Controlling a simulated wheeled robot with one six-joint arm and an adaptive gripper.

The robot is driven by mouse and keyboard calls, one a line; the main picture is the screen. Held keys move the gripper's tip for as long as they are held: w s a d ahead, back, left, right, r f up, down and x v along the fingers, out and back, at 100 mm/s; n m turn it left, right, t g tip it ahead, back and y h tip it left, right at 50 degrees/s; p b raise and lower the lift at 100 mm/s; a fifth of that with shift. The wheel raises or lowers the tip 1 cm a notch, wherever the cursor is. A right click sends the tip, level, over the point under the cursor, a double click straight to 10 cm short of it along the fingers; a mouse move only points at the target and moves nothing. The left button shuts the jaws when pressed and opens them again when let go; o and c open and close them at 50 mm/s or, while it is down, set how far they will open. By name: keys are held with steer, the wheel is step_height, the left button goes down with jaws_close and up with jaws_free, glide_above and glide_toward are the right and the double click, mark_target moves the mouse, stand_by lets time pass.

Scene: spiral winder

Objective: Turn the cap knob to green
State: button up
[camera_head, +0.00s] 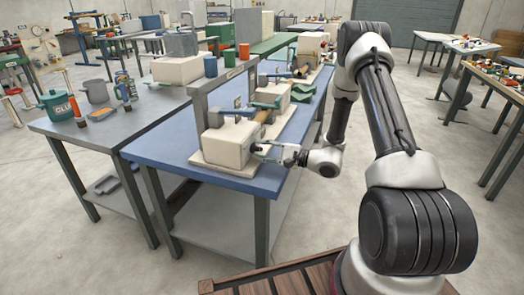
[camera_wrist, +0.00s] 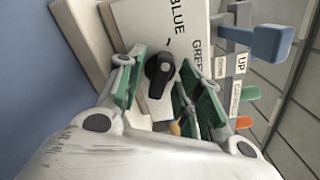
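A black cap knob (camera_wrist: 160,68) sits on the front face of the white machine box (camera_wrist: 135,22). The printed words "BLUE" (camera_wrist: 178,17) and "GREEN" (camera_wrist: 194,52) stand on that face, with a short black tick between the knob and "BLUE". I cannot tell firmly which word the knob points at. My gripper (camera_wrist: 161,66) is open, its green-padded fingers on either side of the knob, with gaps visible. In the head view my gripper (camera_head: 276,153) is at the right side of the box (camera_head: 230,145); the knob is hidden there.
A blue lever (camera_wrist: 270,42) beside an "UP" label, a green lever (camera_wrist: 250,93) and an orange one (camera_wrist: 243,122) stick out right of the box. The box stands on a blue table (camera_head: 165,155). A grey table (camera_head: 75,130) stands left.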

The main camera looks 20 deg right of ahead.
jaws_close()
steer(key=shift+m, duration=0.3)
steer(key=m, duration=0.5)
steer(key=shift+m, duration=0.3)
steer(key=m, duration=0.5)
steer(key=shift+m, duration=0.4)
jaws_free()
